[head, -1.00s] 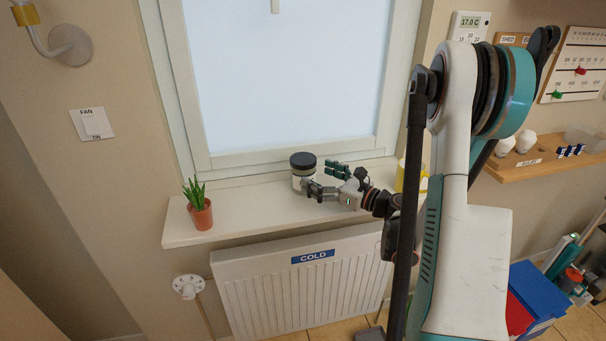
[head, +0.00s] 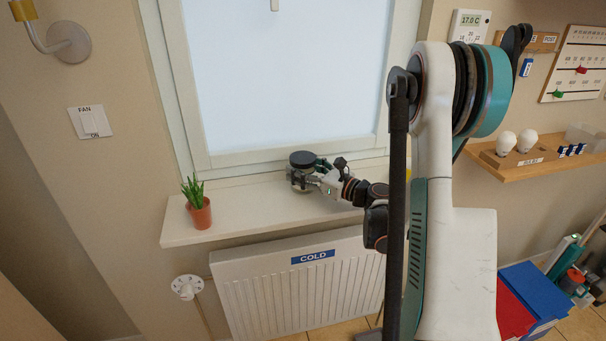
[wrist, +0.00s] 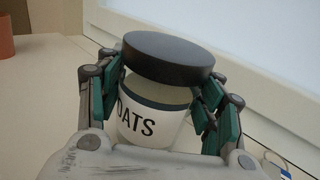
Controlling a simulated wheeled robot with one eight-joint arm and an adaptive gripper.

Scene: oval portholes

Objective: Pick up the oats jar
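The oats jar (head: 301,172) stands on the white windowsill, with a round black lid and a pale label. In the wrist view the jar (wrist: 150,128) shows most of the word OATS; the label's left end is hidden. My gripper (head: 311,172) reaches it from the right in the head view. In the wrist view the two green-padded fingers of my gripper (wrist: 160,90) lie on either side of the jar, below the lid. The pads are close to the glass. I cannot tell whether both press on it.
A potted plant (head: 198,206) stands at the sill's left end, with bare sill (head: 250,212) between it and the jar. The window (head: 285,90) rises close behind the jar. A radiator (head: 300,287) labelled COLD is below the sill.

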